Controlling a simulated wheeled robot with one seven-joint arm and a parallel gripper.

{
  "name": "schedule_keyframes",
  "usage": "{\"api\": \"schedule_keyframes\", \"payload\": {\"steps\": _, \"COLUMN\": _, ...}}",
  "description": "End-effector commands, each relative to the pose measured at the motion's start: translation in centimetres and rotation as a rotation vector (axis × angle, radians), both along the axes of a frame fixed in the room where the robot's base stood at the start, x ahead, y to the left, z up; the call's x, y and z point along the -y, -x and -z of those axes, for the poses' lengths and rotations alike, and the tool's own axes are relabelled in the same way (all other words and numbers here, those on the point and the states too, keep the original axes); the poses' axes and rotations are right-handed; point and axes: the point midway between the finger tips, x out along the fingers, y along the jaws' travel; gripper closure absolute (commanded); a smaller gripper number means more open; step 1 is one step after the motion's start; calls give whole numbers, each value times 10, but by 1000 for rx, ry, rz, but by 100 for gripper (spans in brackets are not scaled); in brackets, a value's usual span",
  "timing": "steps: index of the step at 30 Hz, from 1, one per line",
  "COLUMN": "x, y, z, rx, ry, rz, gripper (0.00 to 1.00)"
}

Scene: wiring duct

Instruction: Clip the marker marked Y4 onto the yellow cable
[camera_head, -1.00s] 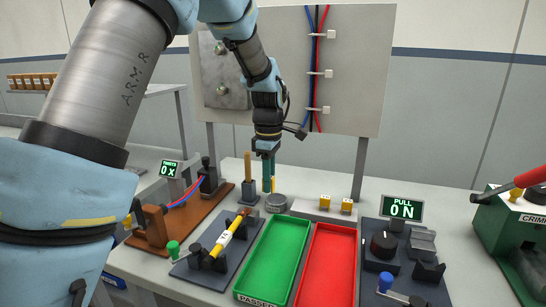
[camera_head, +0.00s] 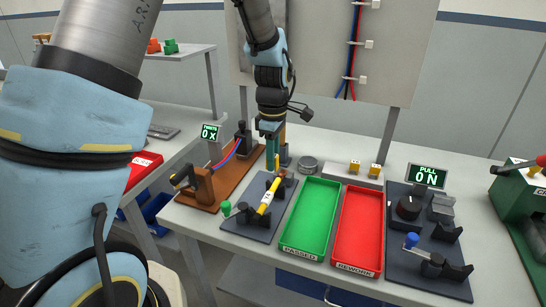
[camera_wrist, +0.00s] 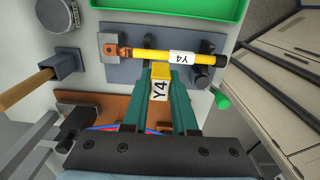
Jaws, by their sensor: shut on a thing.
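My gripper (camera_wrist: 160,102) has teal fingers shut on the marker (camera_wrist: 160,86), a small yellow clip with a white face reading Y4. In the head view my gripper (camera_head: 272,150) hangs over the back end of the cable fixture (camera_head: 243,225). The yellow cable (camera_wrist: 150,55) lies across two dark holders, with an orange-brown lug at one end. It carries a white label (camera_wrist: 183,57) also reading Y4, and shows in the head view (camera_head: 266,200). The marker appears right beside the cable in the wrist view; I cannot tell whether they touch.
A green PASSED tray (camera_head: 297,246) and a red REWORK tray (camera_head: 346,258) lie right of the fixture. A wooden-handled tool (camera_wrist: 28,86) and a round grey tin (camera_head: 307,164) stand near. A green knob (camera_wrist: 221,99) sticks out from the fixture.

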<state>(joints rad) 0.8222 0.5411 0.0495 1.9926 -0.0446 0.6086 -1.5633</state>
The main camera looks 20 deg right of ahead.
Motion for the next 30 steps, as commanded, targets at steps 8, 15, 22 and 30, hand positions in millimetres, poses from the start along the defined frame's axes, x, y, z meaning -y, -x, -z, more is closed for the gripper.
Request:
{"api": "schedule_keyframes", "payload": {"steps": 8, "x": 0, "y": 0, "z": 17, "rx": 0, "ry": 0, "rz": -1, "gripper": 100}}
{"api": "schedule_keyframes", "payload": {"steps": 15, "x": 0, "y": 0, "z": 40, "rx": -1, "ry": -1, "rz": -2, "gripper": 100}}
{"api": "schedule_keyframes", "payload": {"steps": 22, "x": 0, "y": 0, "z": 56, "rx": 0, "ry": 0, "rz": 0, "gripper": 100}}
{"api": "schedule_keyframes", "payload": {"steps": 30, "x": 0, "y": 0, "z": 58, "rx": 0, "ry": 0, "rz": 0, "gripper": 100}}
